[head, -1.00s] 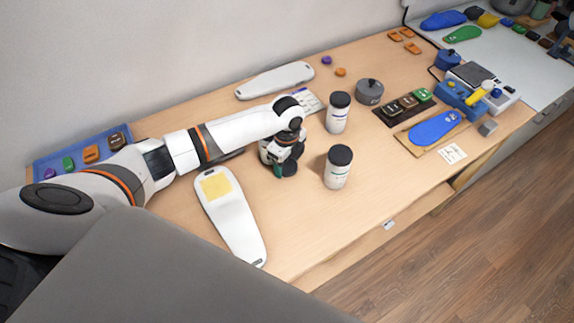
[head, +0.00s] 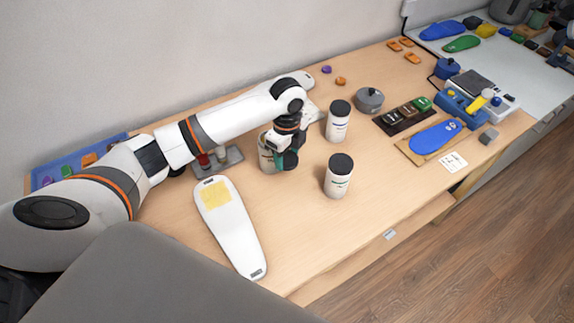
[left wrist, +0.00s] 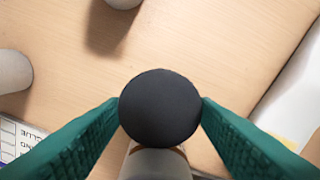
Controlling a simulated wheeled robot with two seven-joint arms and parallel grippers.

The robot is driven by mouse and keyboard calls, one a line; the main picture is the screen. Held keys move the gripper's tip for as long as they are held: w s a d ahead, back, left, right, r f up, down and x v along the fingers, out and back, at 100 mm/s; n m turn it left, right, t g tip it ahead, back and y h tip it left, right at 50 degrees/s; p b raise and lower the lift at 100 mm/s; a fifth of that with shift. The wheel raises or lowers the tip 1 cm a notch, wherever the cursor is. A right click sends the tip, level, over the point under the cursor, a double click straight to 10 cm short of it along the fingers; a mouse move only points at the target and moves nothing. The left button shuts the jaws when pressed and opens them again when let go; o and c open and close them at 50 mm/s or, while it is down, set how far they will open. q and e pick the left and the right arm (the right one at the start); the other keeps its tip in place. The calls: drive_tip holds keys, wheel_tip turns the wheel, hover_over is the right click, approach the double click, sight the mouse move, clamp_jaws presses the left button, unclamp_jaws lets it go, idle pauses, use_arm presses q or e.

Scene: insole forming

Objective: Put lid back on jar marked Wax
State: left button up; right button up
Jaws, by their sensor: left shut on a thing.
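My left gripper (head: 288,159) is shut on a round black lid (left wrist: 160,108), held between its two teal fingers in the left wrist view. In the head view the lid (head: 291,159) shows beside a white jar (head: 267,156), which the gripper partly hides. In the left wrist view a pale jar body (left wrist: 157,165) shows behind and below the lid, with a brownish rim line. I cannot tell whether lid and jar touch. Two other white jars (head: 337,127) (head: 337,183) stand upright with dark lids on. I cannot read the jar labels. My right gripper is not in view.
A white insole-shaped form (head: 235,235) with a yellow patch lies in front of my left arm. A grey lidded pot (head: 369,101) and a blue insole (head: 435,137) are to the right.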

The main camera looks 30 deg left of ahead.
sight(287, 158)
use_arm(q)
wheel_tip(287, 158, up, 11)
drive_tip(key=b, duration=0.1)
idle(0.3)
drive_tip(key=shift+f, duration=0.1)
